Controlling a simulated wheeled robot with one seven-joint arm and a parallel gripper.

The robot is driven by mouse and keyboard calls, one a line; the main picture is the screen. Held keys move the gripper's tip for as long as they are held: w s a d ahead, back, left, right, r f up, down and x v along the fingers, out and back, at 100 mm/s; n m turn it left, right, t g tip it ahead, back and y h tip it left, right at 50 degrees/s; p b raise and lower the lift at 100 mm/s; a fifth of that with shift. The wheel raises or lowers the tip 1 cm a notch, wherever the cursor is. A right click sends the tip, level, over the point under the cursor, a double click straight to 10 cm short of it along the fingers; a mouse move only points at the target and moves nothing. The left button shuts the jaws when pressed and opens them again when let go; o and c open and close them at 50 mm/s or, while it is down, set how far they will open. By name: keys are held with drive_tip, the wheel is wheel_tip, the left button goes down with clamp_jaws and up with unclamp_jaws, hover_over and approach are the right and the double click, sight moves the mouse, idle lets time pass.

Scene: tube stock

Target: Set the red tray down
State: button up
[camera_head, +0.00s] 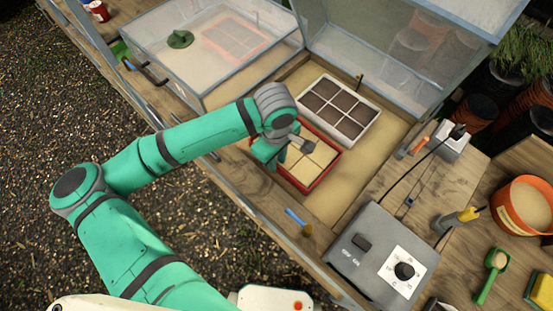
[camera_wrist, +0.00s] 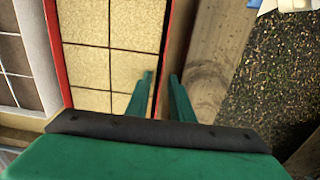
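The red tray (camera_head: 327,171) has sandy-filled cells and lies level inside the open glass-lidded bed, beside a white tray. Whether its underside touches the sand cannot be told. My gripper (camera_head: 285,153) is at the tray's left long side, partly covering it in the head view. The contact itself is partly hidden.
The white tray (camera_head: 374,113) with dark cells sits just behind the red tray. Bare sand (camera_head: 325,205) lies in front. A grey control box (camera_head: 383,250) stands nearby at the right front. The raised clear lid (camera_head: 395,75) rises behind the bed, and the wooden frame edges my arm's side.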

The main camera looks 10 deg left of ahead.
wheel_tip(320, 180, up, 12)
idle(0.6)
drive_tip(key=shift+s+r, duration=0.1)
drive_tip(key=shift+r, duration=0.05)
idle(0.3)
